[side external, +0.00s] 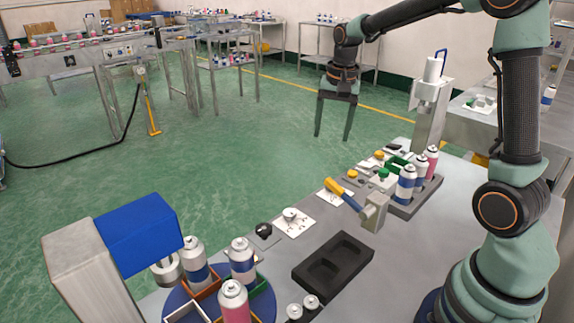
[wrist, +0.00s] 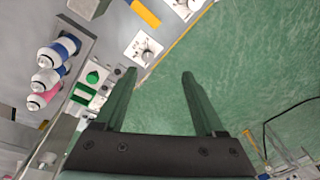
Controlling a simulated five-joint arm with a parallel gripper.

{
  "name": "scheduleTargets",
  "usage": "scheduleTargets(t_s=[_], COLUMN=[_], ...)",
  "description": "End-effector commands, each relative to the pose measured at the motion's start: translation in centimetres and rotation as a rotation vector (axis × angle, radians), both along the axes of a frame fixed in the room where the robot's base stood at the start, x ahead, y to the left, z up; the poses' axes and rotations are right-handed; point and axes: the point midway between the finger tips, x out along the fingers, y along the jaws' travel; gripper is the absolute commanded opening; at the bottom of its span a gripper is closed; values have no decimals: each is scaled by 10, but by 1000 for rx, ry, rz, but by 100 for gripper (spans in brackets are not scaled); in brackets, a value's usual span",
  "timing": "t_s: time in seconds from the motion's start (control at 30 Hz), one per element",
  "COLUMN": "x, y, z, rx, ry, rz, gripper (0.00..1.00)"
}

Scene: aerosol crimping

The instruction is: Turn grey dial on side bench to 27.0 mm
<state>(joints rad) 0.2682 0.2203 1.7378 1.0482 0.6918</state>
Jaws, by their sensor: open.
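My gripper (side external: 333,137) hangs with its two fingers pointing down and apart, empty, above the floor beyond the bench's far edge. In the wrist view, my gripper (wrist: 158,75) shows green floor between its fingers. A grey dial (side external: 291,215) sits on a white plate near that edge. In the wrist view, a grey dial (wrist: 147,48) on a white scale plate lies just ahead of the left fingertip, apart from it. Another dial plate (wrist: 184,5) is cut off at the top. I cannot tell which dial the task means, nor read a setting.
A yellow-handled lever (side external: 342,193) with a grey block stands near the dials. Spray cans (side external: 405,184) stand in a rack on the right. A black tray (side external: 333,262) and a black knob (side external: 264,230) are in front. A tall press (side external: 430,95) stands behind the rack.

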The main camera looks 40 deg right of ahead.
Motion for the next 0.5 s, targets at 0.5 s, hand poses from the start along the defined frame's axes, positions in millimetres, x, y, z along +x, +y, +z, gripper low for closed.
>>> scheduleTargets(t_s=[0.5], x=[29], y=[-58], z=[-74], rx=[60], ry=[125], rz=[-364], gripper=[72])
